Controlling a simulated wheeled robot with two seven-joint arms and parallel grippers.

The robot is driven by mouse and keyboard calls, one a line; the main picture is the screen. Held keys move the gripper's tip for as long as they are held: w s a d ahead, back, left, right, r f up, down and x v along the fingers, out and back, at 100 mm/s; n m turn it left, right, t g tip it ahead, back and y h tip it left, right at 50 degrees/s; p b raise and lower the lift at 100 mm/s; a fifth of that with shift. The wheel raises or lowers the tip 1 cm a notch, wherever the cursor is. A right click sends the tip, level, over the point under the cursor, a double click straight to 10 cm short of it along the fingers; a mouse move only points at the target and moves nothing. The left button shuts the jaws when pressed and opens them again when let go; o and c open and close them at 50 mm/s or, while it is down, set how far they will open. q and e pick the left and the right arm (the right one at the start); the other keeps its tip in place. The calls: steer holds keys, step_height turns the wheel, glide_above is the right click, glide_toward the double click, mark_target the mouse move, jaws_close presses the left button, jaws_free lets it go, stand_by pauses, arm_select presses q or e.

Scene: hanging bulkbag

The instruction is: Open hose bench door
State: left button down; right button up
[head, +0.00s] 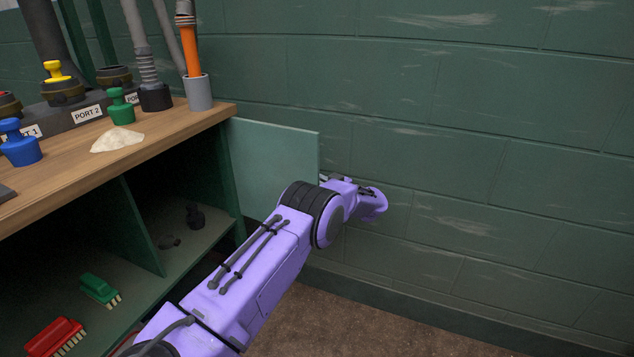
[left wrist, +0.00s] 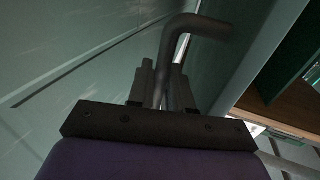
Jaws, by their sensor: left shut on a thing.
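The hose bench (head: 178,135) has a wooden top and dark green sides and shelves. Its pale green door (head: 272,160) stands swung open at the right end, and the shelf space behind it is exposed. It also shows in the left wrist view (left wrist: 225,75). My left gripper (head: 328,179) is at the door's outer edge, partly hidden by my purple wrist. In the left wrist view, my left gripper (left wrist: 163,85) is shut on the dark bent door handle (left wrist: 195,25), which lies between its fingers. My right gripper is in neither view.
A green brush (head: 100,289), a red brush (head: 55,337) and a small dark object (head: 195,216) sit inside the bench. Plugs, hoses and a pale powder pile (head: 117,140) are on top. A green block wall (head: 480,150) stands close behind the door. Brown floor (head: 360,325) is clear.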

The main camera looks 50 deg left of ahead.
arm_select(q)
steer(key=shift+s+a, duration=0.15)
steer(key=shift+a, duration=0.1)
steer(key=c, duration=1.2)
jaws_free()
steer(key=shift+s+r, duration=0.1)
steer(key=shift+s, duration=0.05)
steer(key=shift+w+d, duration=0.2)
steer(key=shift+w, duration=0.05)
steer(key=shift+d, duration=0.3)
steer(key=d, duration=0.3)
steer(key=d+p, duration=0.1)
steer(key=d, duration=0.2)
steer(key=w+d, duration=0.1)
steer(key=d, duration=0.2)
steer(key=shift+d, duration=0.4)
steer(key=shift+w, duration=0.1)
